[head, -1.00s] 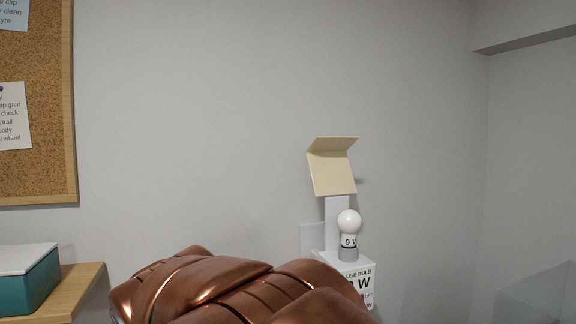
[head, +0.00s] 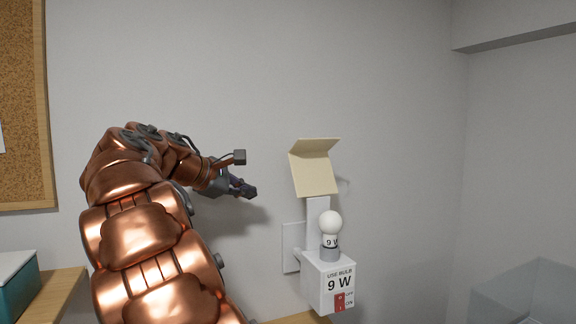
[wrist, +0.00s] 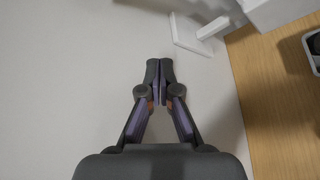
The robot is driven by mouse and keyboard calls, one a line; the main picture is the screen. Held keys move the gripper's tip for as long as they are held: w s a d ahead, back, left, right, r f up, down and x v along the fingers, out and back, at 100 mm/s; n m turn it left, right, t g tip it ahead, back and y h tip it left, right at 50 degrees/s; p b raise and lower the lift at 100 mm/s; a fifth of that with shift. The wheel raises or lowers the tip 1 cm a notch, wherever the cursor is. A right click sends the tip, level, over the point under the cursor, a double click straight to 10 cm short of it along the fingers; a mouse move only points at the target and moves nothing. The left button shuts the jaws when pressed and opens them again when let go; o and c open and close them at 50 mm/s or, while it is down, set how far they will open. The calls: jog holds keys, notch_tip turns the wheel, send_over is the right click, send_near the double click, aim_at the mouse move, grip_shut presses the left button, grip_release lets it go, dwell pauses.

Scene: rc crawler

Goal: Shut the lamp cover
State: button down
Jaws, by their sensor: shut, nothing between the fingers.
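The lamp cover (head: 315,174) is a cream, bent panel standing raised above the lamp on the wall. A white bulb (head: 330,223) marked 9 W sits upright in a grey socket on the white lamp box (head: 328,283). The box has a "USE BULB 9 W" label and a red switch (head: 340,301). My gripper (head: 252,192) is shut and empty, left of the cover and apart from it, near the wall. In the wrist view my gripper's fingertips (wrist: 159,66) are together with nothing between them. The cover is not seen in the wrist view.
A white wall plate (head: 291,248) is behind the lamp box. A wooden surface (wrist: 275,95) runs along the right of the wrist view. A teal box (head: 18,284) with a white lid stands on a shelf at left. A corkboard (head: 22,110) hangs at upper left. A clear bin (head: 530,292) is at lower right.

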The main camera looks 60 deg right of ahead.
jog(key=g+h, duration=0.1)
send_near(282, 175)
jog(key=s+d+f, duration=0.1)
jog(key=d, duration=0.1)
jog(key=s+d+f+p, duration=0.1)
jog(key=d, duration=0.1)
jog(key=s+d+f+p, duration=0.1)
jog(key=d, duration=0.1)
jog(key=shift+s+d, duration=0.35)
jog(key=shift+s, duration=0.05)
jog(key=shift+s+a+r+p, duration=0.3)
jog(key=shift+s+r, duration=0.1)
jog(key=shift+r, duration=0.05)
jog(key=shift+s+a+r+p, duration=0.25)
jog(key=shift+s+r+p, duration=0.05)
jog(key=shift+s+r, duration=0.2)
jog(key=shift+s+a+r, duration=0.15)
jog(key=shift+s+r, duration=0.15)
jog(key=shift+s, duration=0.15)
jog(key=shift+a+h, duration=0.1)
jog(key=shift+h, duration=0.2)
